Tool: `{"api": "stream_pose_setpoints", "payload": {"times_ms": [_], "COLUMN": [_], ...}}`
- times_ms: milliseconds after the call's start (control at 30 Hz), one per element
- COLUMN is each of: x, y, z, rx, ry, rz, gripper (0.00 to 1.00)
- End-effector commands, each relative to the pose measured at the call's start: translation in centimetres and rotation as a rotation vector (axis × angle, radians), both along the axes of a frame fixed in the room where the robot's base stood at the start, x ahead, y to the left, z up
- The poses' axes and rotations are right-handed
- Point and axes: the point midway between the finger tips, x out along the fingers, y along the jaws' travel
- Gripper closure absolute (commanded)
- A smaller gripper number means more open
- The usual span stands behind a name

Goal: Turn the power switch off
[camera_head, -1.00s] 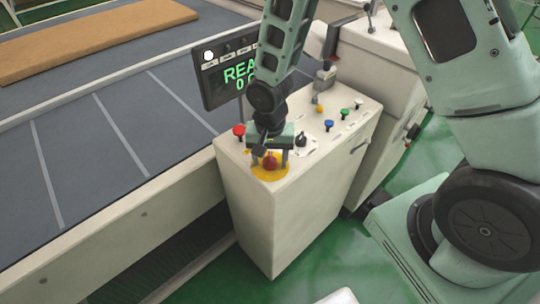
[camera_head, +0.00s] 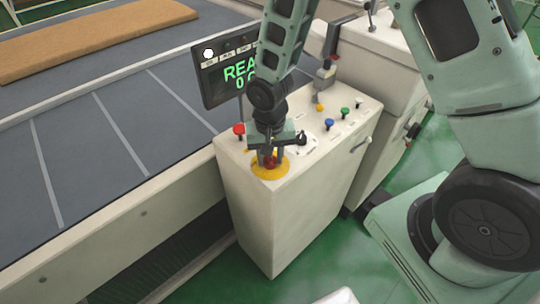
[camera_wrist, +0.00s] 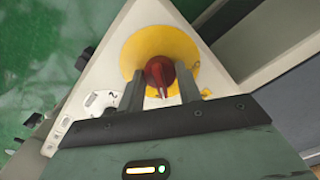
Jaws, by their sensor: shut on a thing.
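The power switch, a red rotary knob (camera_head: 270,162) on a round yellow plate (camera_head: 263,173), sits at the near corner of a white control box (camera_head: 262,225). In the wrist view the red knob (camera_wrist: 160,72) stands on the yellow plate (camera_wrist: 150,42), with a narrow ridge facing me. My gripper (camera_head: 270,158) points down over it. In the wrist view the fingers (camera_wrist: 160,86) stand on either side of the knob and are shut on it. The fingers hide part of the knob in the head view.
A red button (camera_head: 239,130), a black selector (camera_head: 302,137), a blue button (camera_head: 329,124) and a green button (camera_head: 344,112) stand on the box near my gripper. A display screen (camera_head: 232,70) rises behind. A conveyor (camera_head: 100,150) carrying a tan mattress (camera_head: 95,40) lies left.

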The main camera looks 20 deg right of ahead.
Motion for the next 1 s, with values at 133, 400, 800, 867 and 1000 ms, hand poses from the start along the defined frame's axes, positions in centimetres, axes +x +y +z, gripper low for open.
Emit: {"api": "stream_pose_setpoints", "payload": {"times_ms": [133,400,800,867,1000], "x": [0.01,0.0,0.01,0.01,0.02], "y": [0.0,0.03,0.01,0.01,-0.01], "z": [-0.01,0.02,0.07,0.08,0.09], "rx": [0.0,0.001,0.001,0.0,0.0], "ry": [0.0,0.0,0.0,0.0,0.0], "rz": [0.131,0.39,0.77,0.827,0.959], "gripper": [0.88,0.88,0.88,0.88,0.88]}}
